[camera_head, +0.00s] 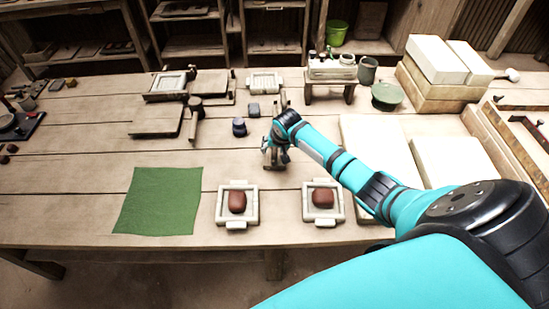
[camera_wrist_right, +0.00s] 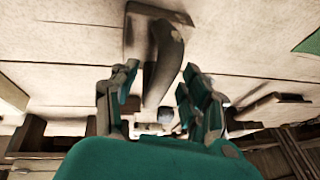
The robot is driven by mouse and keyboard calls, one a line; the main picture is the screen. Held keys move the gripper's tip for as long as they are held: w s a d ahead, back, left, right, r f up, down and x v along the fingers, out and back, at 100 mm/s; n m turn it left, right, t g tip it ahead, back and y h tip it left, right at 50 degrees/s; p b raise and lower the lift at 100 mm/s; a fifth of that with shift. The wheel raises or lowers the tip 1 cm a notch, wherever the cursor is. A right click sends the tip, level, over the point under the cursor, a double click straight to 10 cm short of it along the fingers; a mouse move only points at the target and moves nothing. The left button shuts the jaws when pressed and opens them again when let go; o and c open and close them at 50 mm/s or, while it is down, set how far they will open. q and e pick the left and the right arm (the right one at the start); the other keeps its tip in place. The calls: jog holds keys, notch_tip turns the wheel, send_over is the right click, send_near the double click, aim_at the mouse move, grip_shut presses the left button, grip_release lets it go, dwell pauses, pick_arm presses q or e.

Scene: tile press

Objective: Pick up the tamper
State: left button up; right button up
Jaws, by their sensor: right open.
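The tamper, a dark curved handle on a flat squarish block (camera_wrist_right: 165,58), shows in the right wrist view. Its handle reaches into the gap between the fingers of my right gripper (camera_wrist_right: 160,80). The fingers are apart, one on each side of the handle, and I see no clear contact. In the head view my right gripper (camera_head: 275,152) is low over the middle of the table; there the tamper is mostly hidden by it and hard to tell apart. My left gripper is not in view.
Two pale frames with red-brown clay lumps (camera_head: 237,202) (camera_head: 323,198) stand at the front of the wooden table (camera_head: 90,190). A green cloth (camera_head: 160,200) lies left. A dark blue jar (camera_head: 239,127) and small blocks are behind. White slabs (camera_head: 378,150) lie right, under my arm.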

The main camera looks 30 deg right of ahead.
jog(key=shift+c, duration=0.3)
grip_shut()
jog(key=shift+r, duration=0.1)
notch_tip(320, 180, up, 10)
jog(key=shift+b, duration=0.35)
dwell(0.7)
